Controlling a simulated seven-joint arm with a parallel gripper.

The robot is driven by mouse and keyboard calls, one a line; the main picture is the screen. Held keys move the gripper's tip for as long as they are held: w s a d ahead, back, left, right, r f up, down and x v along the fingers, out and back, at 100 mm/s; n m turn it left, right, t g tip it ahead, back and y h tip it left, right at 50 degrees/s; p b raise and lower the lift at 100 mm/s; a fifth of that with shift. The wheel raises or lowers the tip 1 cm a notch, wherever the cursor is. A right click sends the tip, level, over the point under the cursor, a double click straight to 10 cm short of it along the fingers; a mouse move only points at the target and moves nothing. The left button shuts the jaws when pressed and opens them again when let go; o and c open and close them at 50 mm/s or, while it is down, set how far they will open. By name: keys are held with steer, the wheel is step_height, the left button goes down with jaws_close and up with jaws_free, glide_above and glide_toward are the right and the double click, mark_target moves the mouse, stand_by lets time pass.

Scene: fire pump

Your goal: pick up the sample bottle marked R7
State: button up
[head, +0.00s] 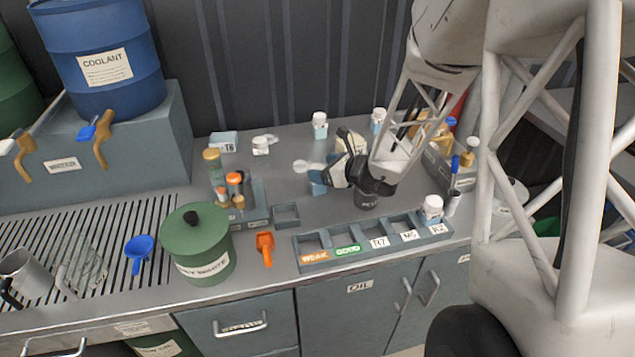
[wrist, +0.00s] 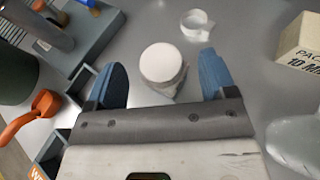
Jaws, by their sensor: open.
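In the wrist view a white-capped bottle (wrist: 162,63) stands between the two blue fingertips of my open gripper (wrist: 163,82), with a gap on each side. Its marking cannot be read, so I cannot tell whether it is R7. In the head view my gripper (head: 326,171) is low over the middle of the counter and mostly hides this bottle. The labelled rack (head: 318,267) has a slot marked R7, which looks empty.
A white-capped bottle (head: 432,208) sits at the rack's A2 end. A pale box (wrist: 302,42) and a white ring (wrist: 197,25) are near my gripper. A tool caddy (head: 258,221), orange scoop (head: 265,247) and green pot (head: 203,255) stand to the left.

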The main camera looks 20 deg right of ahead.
steer(key=shift+x, duration=1.35)
steer(key=c, duration=1.3)
steer(key=shift+r, duration=0.15)
steer(key=shift+c, duration=0.2)
steer(key=shift+r, duration=0.15)
jaws_close()
step_height(320, 180, up, 18)
steer(key=shift+f, duration=0.2)
